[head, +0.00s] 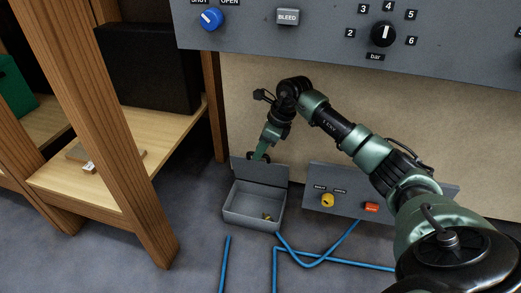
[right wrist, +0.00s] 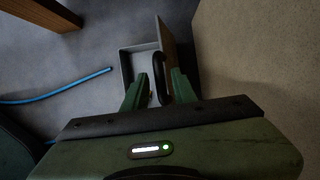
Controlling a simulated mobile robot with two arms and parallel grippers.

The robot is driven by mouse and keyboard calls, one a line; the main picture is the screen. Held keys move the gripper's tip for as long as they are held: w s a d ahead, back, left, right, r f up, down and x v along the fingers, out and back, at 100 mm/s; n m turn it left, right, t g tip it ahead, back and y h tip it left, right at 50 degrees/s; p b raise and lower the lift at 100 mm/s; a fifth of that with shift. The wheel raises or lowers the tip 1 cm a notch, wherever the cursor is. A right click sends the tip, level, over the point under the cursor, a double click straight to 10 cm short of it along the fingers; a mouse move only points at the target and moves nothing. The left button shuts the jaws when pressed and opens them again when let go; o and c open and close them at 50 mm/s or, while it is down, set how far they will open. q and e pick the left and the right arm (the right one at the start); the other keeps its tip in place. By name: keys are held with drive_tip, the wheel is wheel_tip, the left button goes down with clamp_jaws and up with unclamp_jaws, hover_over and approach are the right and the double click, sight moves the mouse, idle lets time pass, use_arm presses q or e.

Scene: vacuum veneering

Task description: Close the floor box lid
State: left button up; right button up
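The grey floor box (head: 252,219) stands on the floor with its lid (head: 272,174) raised, about upright at the back edge. My right gripper (head: 259,156) reaches down to the lid's top edge. In the right wrist view, my right gripper's fingers (right wrist: 159,82) are apart, with a dark rounded piece (right wrist: 157,84), perhaps the lid's handle, between them. Gaps show beside it, so it does not look clamped. The raised lid (right wrist: 167,42) and the box (right wrist: 125,68) show beyond the fingers. My left gripper is not in view.
A low grey panel (head: 315,205) with a yellow knob and a red switch stands right of the box. Blue hoses (head: 275,262) run over the floor in front. A wooden shelf (head: 190,124) stands at left; a large control panel (head: 250,40) hangs above.

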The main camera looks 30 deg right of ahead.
clamp_jaws()
idle(1.2)
